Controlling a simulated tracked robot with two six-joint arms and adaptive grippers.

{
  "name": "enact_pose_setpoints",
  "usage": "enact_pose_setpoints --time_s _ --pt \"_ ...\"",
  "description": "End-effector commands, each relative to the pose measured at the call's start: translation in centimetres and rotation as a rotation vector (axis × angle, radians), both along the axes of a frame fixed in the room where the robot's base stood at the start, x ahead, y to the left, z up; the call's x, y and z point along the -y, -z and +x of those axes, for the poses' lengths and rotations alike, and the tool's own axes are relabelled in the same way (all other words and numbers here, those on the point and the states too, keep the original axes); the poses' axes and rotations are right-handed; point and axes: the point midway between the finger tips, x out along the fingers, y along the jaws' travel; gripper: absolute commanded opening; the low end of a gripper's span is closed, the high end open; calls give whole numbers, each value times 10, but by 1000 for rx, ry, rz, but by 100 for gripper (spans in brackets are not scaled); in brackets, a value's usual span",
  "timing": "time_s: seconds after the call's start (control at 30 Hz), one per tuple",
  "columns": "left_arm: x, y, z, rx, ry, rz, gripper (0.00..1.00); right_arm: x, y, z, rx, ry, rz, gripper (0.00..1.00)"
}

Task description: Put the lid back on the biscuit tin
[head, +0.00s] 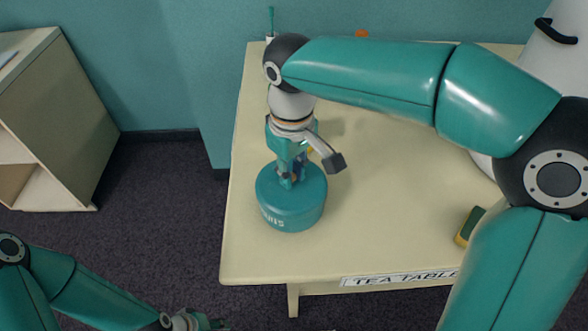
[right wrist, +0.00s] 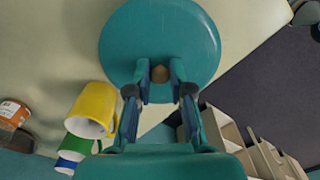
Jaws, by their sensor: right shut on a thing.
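The teal biscuit tin (head: 289,218) stands upright near the left edge of the table, with white lettering on its side. Its teal round lid (head: 314,178) is over the tin's top, in line with it; I cannot tell whether it is fully seated. My right gripper (head: 288,182) points down and is shut on the lid's brown knob, seen between the fingertips (right wrist: 159,85) in the right wrist view. The lid (right wrist: 190,40) fills the upper middle there and hides the tin. My left gripper (head: 205,322) is low at the bottom edge, away from the table, partly cut off.
The cream table (head: 380,215) is clear right of the tin. A yellow-green sponge (head: 469,226) lies near its front right. A white urn (head: 550,55) stands at the right. Yellow (right wrist: 93,108) and green (right wrist: 82,128) cups show in the wrist view. A cabinet (head: 65,120) stands left.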

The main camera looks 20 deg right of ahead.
Motion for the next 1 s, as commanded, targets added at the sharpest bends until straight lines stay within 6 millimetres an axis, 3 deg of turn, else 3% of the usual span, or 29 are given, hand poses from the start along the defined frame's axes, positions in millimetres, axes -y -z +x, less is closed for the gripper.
enact_pose_setpoints --time_s 0.37,0.4,0.53,0.77,0.9,1.0 --pt "0 -1 0 0 0 0 40 0 0 0 0 0 0 0" --pt "0 -1 0 0 0 0 40 0 0 0 0 0 0 26" --pt "0 -1 0 0 0 0 40 0 0 0 0 0 0 47" --pt "0 -1 0 0 0 0 40 0 0 0 0 0 0 50" --pt "0 -1 0 0 0 0 40 0 0 0 0 0 0 72" --pt "0 -1 0 0 0 0 40 0 0 0 0 0 0 75"
